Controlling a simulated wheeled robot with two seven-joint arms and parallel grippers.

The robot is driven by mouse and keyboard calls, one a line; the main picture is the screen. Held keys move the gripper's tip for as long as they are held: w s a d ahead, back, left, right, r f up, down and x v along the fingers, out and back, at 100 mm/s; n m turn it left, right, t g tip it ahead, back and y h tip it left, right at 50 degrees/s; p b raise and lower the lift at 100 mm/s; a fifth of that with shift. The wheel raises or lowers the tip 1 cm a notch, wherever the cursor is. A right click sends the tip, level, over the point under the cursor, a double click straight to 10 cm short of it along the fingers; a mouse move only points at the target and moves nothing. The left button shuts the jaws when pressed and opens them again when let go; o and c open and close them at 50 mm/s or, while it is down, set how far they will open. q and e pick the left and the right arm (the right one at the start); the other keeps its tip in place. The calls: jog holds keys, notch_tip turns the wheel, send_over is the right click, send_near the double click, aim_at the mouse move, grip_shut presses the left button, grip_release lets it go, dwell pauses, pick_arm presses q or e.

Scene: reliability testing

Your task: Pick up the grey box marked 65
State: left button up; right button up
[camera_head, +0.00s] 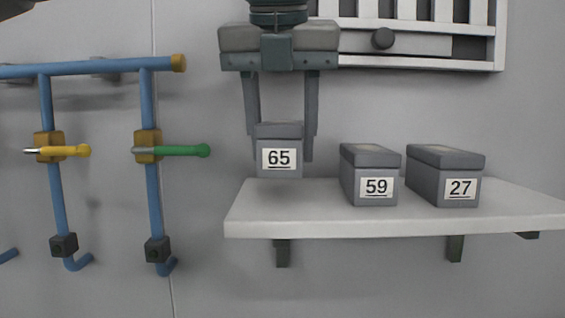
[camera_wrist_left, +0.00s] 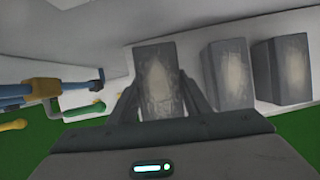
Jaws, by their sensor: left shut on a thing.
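The grey box marked 65 (camera_head: 280,150) is between the fingers of my left gripper (camera_head: 281,150), which comes down from above and is shut on it. The box is upright, near the left end of the white shelf (camera_head: 400,219). Its bottom edge looks level with or slightly above the shelf's back edge, so it appears lifted off the shelf. In the left wrist view the box (camera_wrist_left: 157,80) shows between the two fingers, its top facing the camera. My right gripper does not show.
Grey boxes marked 59 (camera_head: 370,175) and 27 (camera_head: 444,176) stand on the shelf to the right. Blue pipes with a yellow-handled valve (camera_head: 64,151) and a green-handled valve (camera_head: 180,150) are on the wall at left. A white slatted vent frame (camera_head: 420,43) is above.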

pick_arm(q)
jog(key=s+d+r+b, duration=0.3)
jog(key=s+d+r, duration=0.4)
jog(key=s+r, duration=0.1)
jog(key=shift+s+d+r+b, duration=0.2)
jog(key=shift+s+b, duration=0.1)
jog(key=shift+s, duration=0.35)
